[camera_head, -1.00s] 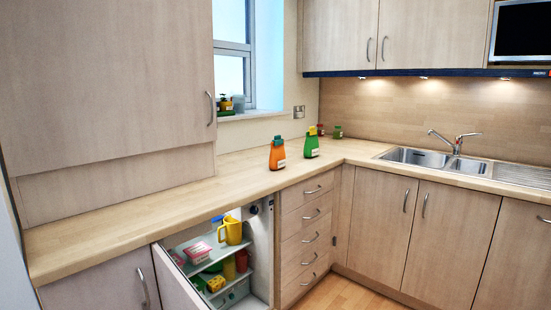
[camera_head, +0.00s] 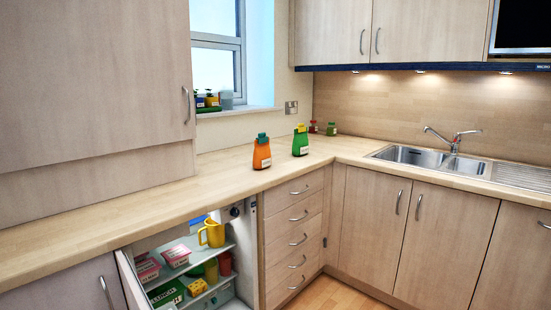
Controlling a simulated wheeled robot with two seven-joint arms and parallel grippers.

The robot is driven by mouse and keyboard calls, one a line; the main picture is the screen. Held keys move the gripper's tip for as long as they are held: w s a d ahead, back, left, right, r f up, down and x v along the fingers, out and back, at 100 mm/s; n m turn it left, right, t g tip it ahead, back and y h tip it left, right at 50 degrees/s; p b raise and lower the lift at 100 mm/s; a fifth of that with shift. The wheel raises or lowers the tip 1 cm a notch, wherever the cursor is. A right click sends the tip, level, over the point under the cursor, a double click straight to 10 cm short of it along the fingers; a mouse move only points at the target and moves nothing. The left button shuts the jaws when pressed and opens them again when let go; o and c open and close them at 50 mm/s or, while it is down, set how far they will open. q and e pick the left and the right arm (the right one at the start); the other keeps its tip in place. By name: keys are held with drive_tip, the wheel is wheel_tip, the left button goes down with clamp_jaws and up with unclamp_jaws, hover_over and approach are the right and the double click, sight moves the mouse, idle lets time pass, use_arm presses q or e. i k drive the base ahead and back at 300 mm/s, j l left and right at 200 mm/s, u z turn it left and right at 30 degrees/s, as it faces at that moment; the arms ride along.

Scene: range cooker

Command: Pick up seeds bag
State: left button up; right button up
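One is an orange container (camera_head: 262,155) with a dark teal top and a pale label. The other is a green container (camera_head: 300,142) with a yellow-green top and a pale label, just right of and behind the orange one. The labels are too small to read, so I cannot tell which one is the seeds bag. Neither of my grippers is in view.
The wooden worktop (camera_head: 150,205) is clear left of the containers. Below it an open fridge holds a yellow jug (camera_head: 212,233) and pink-lidded tubs (camera_head: 176,254). Its open door (camera_head: 130,280) juts out. Small jars (camera_head: 331,129) stand behind; a sink (camera_head: 430,157) is at right.

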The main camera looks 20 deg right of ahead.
sight(262, 160)
drive_tip(key=i+l, duration=0.2)
drive_tip(key=l, duration=0.2)
drive_tip(key=i+l, duration=0.15)
drive_tip(key=l, duration=0.25)
drive_tip(key=i+l, duration=0.2)
drive_tip(key=l, duration=0.2)
drive_tip(key=i+l, duration=0.2)
drive_tip(key=l, duration=0.2)
